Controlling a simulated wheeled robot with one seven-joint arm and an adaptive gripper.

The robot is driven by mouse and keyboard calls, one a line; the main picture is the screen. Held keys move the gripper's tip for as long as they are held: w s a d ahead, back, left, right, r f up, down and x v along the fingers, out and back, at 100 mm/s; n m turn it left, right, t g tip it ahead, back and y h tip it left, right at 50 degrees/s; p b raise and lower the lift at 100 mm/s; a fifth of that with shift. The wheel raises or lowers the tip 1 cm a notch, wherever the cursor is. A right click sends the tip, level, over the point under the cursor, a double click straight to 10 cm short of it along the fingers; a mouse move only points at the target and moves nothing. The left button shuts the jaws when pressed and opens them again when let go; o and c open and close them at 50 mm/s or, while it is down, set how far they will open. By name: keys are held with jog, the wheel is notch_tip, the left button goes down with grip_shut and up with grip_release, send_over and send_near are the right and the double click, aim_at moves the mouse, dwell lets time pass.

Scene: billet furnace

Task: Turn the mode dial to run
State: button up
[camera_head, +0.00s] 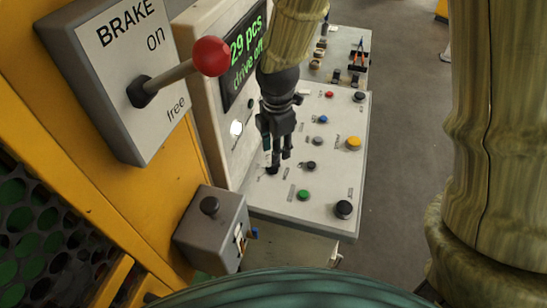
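A light sloping control panel (325,185) carries several knobs and buttons, with labels too small to read. I cannot tell for certain which one is the mode dial. A small black knob (272,170) sits near the panel's left edge, directly below my gripper (277,157). My gripper points down over it, with its fingertips at or just above it; contact is unclear. The fingers partly overlap in this view, so their opening is unclear. Other black knobs are at the middle (310,165), front right (343,209) and back right (359,97).
A brake box (125,85) with a red-balled lever (210,57) stands at the left. A display (245,50) reads "29 pcs drive off". A grey box (212,230) with a black button is in front. A second panel (345,50) lies behind. Floor is clear at right.

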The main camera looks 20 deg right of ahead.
aim_at(275, 165)
jog(key=w+f, duration=0.1)
jog(key=f, duration=0.1)
jog(key=w+f, duration=0.1)
jog(key=f, duration=0.1)
jog(key=w+f+p, duration=0.1)
jog(key=f, duration=0.1)
jog(key=shift+s+f, duration=0.25)
jog(key=shift+s+f+p, duration=0.3)
jog(key=shift+s+p, duration=0.05)
jog(key=shift+s, duration=0.5)
jog(key=shift+w+f, duration=0.65)
jog(key=shift+w, duration=0.05)
jog(key=shift+s+r, duration=0.25)
jog(key=shift+s, duration=0.1)
jog(key=shift+c, duration=0.2)
jog(key=c, duration=0.4)
jog(key=shift+w+f, duration=0.1)
grip_shut()
